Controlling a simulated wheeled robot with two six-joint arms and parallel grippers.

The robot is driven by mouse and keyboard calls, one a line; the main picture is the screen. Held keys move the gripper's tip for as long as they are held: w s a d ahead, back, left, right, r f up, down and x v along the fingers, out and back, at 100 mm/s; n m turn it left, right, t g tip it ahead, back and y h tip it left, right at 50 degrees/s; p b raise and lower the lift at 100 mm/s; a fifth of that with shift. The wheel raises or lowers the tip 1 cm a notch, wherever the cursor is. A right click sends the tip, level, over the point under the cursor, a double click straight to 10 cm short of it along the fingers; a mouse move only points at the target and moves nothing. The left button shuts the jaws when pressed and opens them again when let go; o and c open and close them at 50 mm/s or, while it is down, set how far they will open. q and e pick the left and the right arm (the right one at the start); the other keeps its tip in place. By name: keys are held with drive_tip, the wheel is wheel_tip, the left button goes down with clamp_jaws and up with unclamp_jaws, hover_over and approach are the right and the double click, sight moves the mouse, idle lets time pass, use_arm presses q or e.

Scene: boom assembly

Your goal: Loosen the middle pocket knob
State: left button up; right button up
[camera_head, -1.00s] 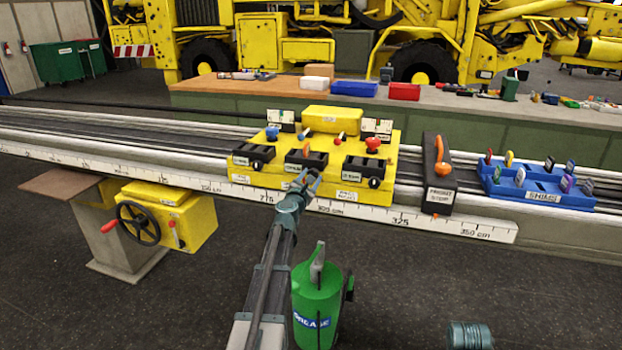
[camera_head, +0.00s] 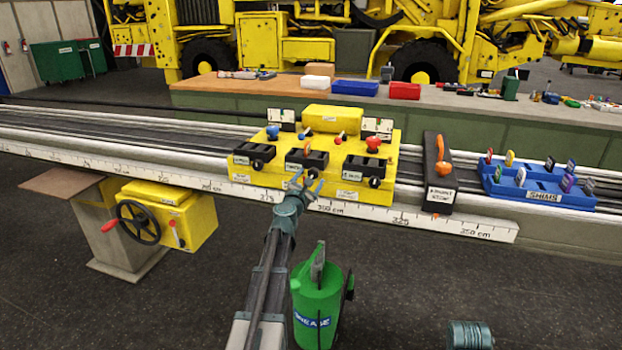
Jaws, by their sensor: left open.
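The yellow carriage (camera_head: 240,183) sits on the long rail and carries three black pockets on its front. The middle pocket (camera_head: 307,160) has an orange piece standing in it. Dark round knobs show on the front of the left pocket (camera_head: 257,165) and the right pocket (camera_head: 374,182). The middle pocket's knob is hidden or too small to make out behind my fingertips. My left gripper (camera_head: 305,186) is open and empty, just in front of and below the middle pocket. I cannot tell whether it touches anything.
A black block with an orange handle (camera_head: 440,165) and a blue shim tray (camera_head: 540,192) sit on the rail to the right. A green grease can (camera_head: 317,305) stands below, beside my left arm. A yellow box with a handwheel (camera_head: 140,223) is at the left.

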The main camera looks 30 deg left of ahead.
use_arm(q)
drive_tip(key=v, duration=1.2)
drive_tip(key=shift+s+f, duration=0.1)
drive_tip(key=shift+s, duration=0.05)
